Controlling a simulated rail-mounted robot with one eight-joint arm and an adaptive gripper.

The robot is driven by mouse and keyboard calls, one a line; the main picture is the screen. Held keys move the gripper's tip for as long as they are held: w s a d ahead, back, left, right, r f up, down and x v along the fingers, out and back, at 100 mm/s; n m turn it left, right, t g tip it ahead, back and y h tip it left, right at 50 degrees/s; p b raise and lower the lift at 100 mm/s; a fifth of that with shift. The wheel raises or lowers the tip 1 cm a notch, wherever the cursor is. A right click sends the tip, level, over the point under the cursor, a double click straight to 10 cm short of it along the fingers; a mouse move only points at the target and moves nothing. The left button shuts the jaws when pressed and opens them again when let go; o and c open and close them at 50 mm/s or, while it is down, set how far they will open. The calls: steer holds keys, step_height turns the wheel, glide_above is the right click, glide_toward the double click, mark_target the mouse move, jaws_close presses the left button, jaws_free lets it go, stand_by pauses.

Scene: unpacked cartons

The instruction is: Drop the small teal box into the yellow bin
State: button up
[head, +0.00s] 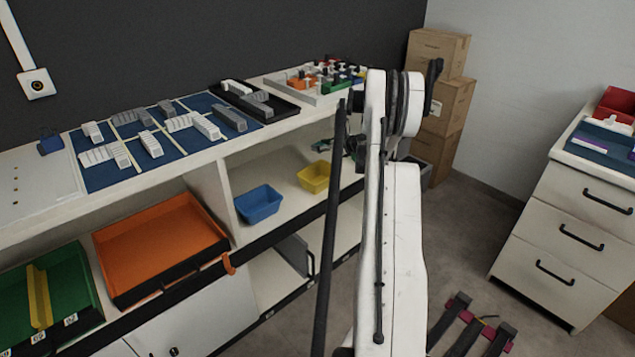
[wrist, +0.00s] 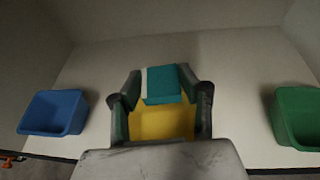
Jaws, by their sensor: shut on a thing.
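In the wrist view, the small teal box (wrist: 163,82) has a white strip along its left side. My gripper (wrist: 162,88) is shut on it, with one finger on each side. The yellow bin (wrist: 160,122) shows between the fingers, below the box in the picture, and the gripper hides part of it. In the head view, the yellow bin (head: 314,177) stands on the shelf under the counter. There, my arm crosses the right of the picture and the teal box cannot be made out.
A blue bin (wrist: 54,112) is left of the yellow bin, and also shows in the head view (head: 258,205). A green bin (wrist: 300,117) is to the right. The counter (head: 190,158) above the shelf holds blue mats with grey parts. An orange tray (head: 160,250) is at the left.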

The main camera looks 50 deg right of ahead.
step_height(320, 180, down, 4)
steer(key=shift+f+b, duration=0.15)
steer(key=shift+b, duration=0.35)
steer(key=o, duration=1.3)
steer(key=shift+c, duration=0.2)
steer(key=v, duration=1.2)
